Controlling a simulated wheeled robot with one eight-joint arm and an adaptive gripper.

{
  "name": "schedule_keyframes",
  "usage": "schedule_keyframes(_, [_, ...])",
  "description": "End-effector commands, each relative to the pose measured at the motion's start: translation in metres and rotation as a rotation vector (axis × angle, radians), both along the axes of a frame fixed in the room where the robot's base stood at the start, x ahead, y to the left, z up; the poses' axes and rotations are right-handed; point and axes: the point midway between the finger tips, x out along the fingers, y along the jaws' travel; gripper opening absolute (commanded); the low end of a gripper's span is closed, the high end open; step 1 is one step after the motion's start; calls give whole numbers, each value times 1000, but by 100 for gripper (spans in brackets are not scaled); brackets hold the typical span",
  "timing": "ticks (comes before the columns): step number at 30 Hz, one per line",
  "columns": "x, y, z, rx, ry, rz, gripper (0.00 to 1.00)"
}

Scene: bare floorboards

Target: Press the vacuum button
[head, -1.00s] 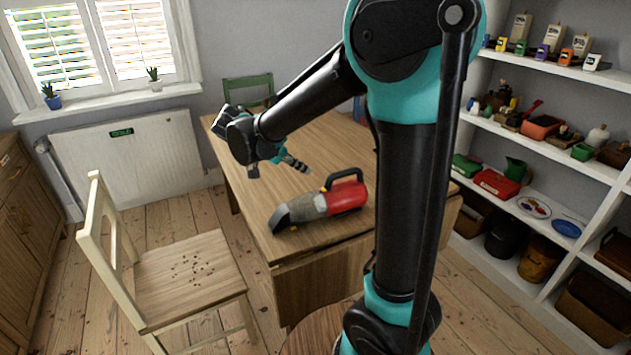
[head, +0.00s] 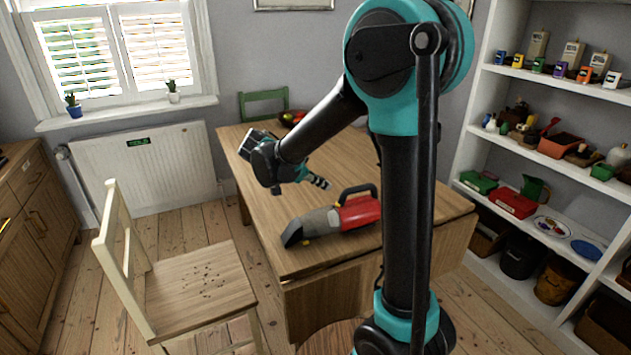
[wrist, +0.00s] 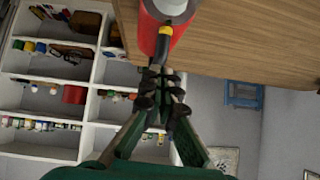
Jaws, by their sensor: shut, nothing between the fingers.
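A handheld vacuum (head: 358,213) lies on the wooden table, with a red body, a grey section, a dark nozzle pointing left and a black handle with a yellow part at its front. The wrist view shows the red body (wrist: 149,32), the dark handle and the yellow part. I cannot clearly make out a separate button. My gripper (head: 322,183) is above the table, just left of the handle in the head view. It is shut and empty. In the wrist view its fingertips (wrist: 160,74) are close below the handle's end in the picture; contact cannot be told.
The wooden table (head: 255,180) has clear room around the vacuum. A pale chair (head: 200,280) with dark specks on its seat stands at the left front. White shelves (head: 545,195) with many small items are at the right. A green chair (head: 263,103) stands behind the table.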

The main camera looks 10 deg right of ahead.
Motion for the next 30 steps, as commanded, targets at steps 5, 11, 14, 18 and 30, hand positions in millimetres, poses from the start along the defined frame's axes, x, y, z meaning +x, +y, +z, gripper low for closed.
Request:
schedule_keyframes(5, [10,-26,-23,0,0,-3,0])
schedule_keyframes(11, [14,-32,-51,0,1,1,0])
schedule_keyframes(14, [15,-33,-59,0,1,1,0])
schedule_keyframes(18, [15,-33,-66,0,1,1,0])
schedule_keyframes(30, [15,-33,-69,0,1,1,0])
